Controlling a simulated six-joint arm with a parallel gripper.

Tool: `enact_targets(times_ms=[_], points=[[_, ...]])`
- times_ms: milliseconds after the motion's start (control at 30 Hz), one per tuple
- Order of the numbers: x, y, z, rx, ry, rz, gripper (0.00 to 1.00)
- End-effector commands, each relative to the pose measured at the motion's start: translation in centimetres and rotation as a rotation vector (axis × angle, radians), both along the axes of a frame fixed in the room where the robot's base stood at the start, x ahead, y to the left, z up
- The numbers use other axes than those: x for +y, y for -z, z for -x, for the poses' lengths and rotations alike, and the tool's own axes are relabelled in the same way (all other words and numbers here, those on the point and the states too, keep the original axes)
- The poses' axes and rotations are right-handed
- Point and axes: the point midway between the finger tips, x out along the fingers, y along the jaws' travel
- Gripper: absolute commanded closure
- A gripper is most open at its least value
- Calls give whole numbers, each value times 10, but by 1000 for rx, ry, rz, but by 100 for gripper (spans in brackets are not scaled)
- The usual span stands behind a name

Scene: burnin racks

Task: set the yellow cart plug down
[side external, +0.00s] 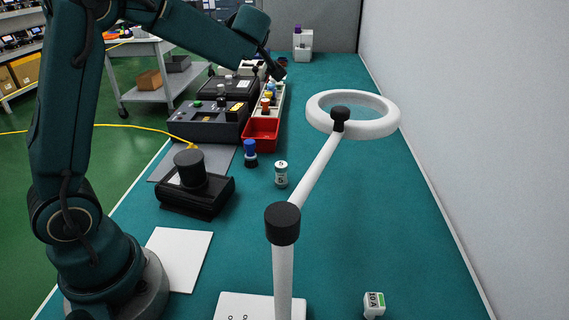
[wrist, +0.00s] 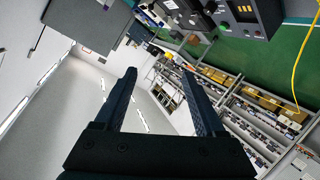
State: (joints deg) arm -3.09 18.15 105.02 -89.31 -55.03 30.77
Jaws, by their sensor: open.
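A yellow cable (side external: 120,126) runs in from the left over the green floor and up onto the bench in the side external view. Its yellow end (side external: 192,146) lies at the grey mat behind a black device with a round top; that end is small and partly hidden. The yellow cable also shows at the right of the wrist view (wrist: 297,70). My gripper (wrist: 158,74) is open with nothing between its fingers, and the camera looks out across the room. In the side view my gripper (side external: 281,68) is small, above the far part of the bench, well away from the yellow end.
The black device (side external: 205,198), a dark panel box (side external: 205,123), a red bin (side external: 262,133), a blue-topped piece (side external: 250,152) and a white cylinder (side external: 281,174) stand on the teal bench. A white ring lamp (side external: 388,124) rises at front. The bench's right side is mostly clear.

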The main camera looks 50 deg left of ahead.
Motion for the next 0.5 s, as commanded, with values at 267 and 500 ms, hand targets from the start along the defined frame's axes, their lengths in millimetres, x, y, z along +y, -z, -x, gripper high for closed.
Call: enact_targets(times_ms=[267,500], points=[[-123,-87,-11,-143,663,-78,28],[-237,-51,57,101,1184,-117,28]])
